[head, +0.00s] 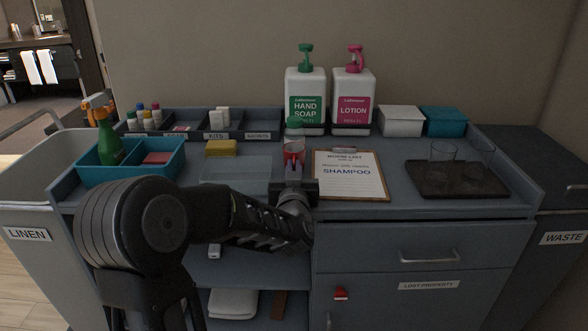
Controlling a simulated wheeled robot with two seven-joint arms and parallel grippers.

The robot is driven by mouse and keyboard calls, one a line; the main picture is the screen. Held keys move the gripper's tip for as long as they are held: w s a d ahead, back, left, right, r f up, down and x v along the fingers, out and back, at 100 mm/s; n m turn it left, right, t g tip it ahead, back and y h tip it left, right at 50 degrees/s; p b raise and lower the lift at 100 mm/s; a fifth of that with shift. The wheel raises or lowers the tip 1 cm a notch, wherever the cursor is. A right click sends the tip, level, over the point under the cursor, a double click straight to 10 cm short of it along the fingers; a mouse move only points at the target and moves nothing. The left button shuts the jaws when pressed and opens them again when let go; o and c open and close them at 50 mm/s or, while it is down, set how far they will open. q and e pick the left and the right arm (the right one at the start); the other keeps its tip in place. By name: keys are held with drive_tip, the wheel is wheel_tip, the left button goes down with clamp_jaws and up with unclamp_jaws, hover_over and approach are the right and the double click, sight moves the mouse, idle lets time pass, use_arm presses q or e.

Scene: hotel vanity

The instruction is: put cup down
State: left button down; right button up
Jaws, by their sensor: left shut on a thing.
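My left gripper (293,178) reaches in over the front edge of the cart top, left of the clipboard. The dark tray (455,188) lies flat on the cart top. My right gripper is not in view.
A clipboard (350,185) lies right of my left gripper. Hand soap (305,88) and lotion (352,88) bottles stand behind. A yellow sponge (221,148), a clear tray (235,173) and a teal bin (110,178) are left. White (400,120) and teal (444,121) boxes stand back right.

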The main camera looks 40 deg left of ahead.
use_arm(q)
drive_tip(key=shift+f, duration=0.15)
drive_tip(key=c, duration=1.6)
unclamp_jaws()
drive_tip(key=shift+o, duration=0.2)
drive_tip(key=shift+r, duration=0.3)
drive_tip(key=shift+s+d+f, duration=0.15)
drive_tip(key=shift+s+d, duration=0.1)
drive_tip(key=b+v, duration=0.1)
drive_tip(key=v, duration=1)
drive_tip(key=shift+s, duration=0.15)
drive_tip(key=shift+o, duration=0.4)
drive_tip(key=shift+d, duration=0.1)
